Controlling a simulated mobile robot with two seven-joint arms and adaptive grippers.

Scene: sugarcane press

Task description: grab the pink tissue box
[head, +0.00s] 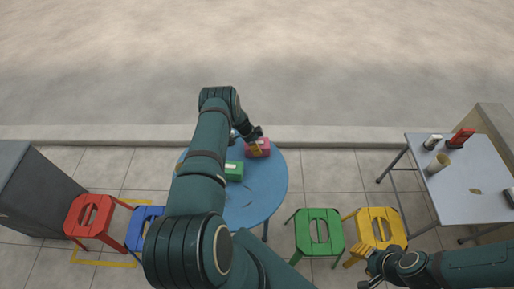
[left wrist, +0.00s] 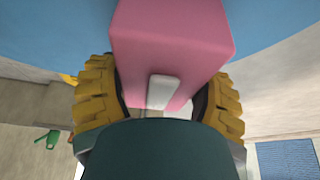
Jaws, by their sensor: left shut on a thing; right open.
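The pink tissue box (head: 258,148) is at the far side of the round blue table (head: 262,200) in the head view. My left gripper (head: 256,143) reaches over the table to it. In the left wrist view the pink box (left wrist: 175,45) fills the top middle, with a white tissue slot facing the camera. The yellow pads of my left gripper (left wrist: 158,100) are on both sides of the box and shut on it. I cannot tell whether the box still touches the table. My right gripper (head: 368,268) is open and empty at the lower right, near the yellow stool.
A green box (head: 233,171) lies on the blue table, partly behind my left arm. Red (head: 92,218), blue (head: 142,222), green (head: 319,232) and yellow (head: 378,228) stools stand in front. A grey table (head: 465,185) with several small items is at right. A curb (head: 330,137) runs behind.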

